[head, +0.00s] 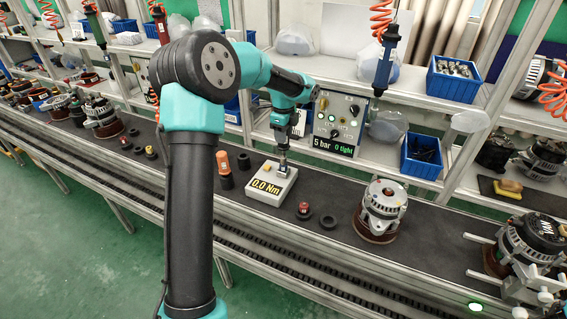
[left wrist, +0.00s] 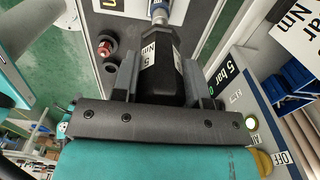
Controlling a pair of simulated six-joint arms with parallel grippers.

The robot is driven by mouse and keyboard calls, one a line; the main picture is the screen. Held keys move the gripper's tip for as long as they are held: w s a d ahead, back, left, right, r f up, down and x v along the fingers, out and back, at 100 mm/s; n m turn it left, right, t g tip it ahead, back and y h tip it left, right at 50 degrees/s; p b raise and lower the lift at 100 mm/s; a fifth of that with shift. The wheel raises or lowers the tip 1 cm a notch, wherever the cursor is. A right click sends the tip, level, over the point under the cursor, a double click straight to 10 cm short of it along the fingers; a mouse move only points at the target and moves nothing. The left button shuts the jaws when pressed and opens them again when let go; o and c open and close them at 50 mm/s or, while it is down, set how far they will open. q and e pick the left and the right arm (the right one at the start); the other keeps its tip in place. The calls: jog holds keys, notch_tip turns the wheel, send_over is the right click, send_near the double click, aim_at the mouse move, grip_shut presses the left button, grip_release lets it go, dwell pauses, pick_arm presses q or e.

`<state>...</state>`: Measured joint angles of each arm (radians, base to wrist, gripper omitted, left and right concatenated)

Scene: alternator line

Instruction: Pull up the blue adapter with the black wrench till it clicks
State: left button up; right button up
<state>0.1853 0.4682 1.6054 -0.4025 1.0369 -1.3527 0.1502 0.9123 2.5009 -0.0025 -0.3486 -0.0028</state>
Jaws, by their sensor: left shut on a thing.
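The black wrench (left wrist: 158,70), a dark driver-like tool with a white "5 Nm" label, is in my left gripper (left wrist: 165,80). The fingers close on both sides of its body. In the head view my left gripper (head: 296,122) holds it pointing down over a pale tester box (head: 268,188), whose display reads 0.0 Nm. A silver shaft with a blue ring, seemingly the blue adapter (left wrist: 158,12), is below the wrench body. The shaft's lower end meets the top of the box in the head view; I cannot tell whether it is seated. My right gripper is not in view.
A panel (head: 338,125) reading "5 bar 0 tight" stands just behind the wrench. An orange-topped tool (head: 223,162) stands left of the box. A red-topped part (head: 304,210) and a black ring (head: 328,222) lie to its right, before an alternator (head: 383,200).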

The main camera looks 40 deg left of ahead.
pick_arm(q)
jog(key=shift+f, duration=0.1)
dwell(0.5)
jog(key=shift+m, duration=1.5)
jog(key=shift+m, duration=1.4)
jog(key=m, duration=0.2)
jog(key=shift+m, duration=0.3)
jog(key=shift+m, duration=0.3)
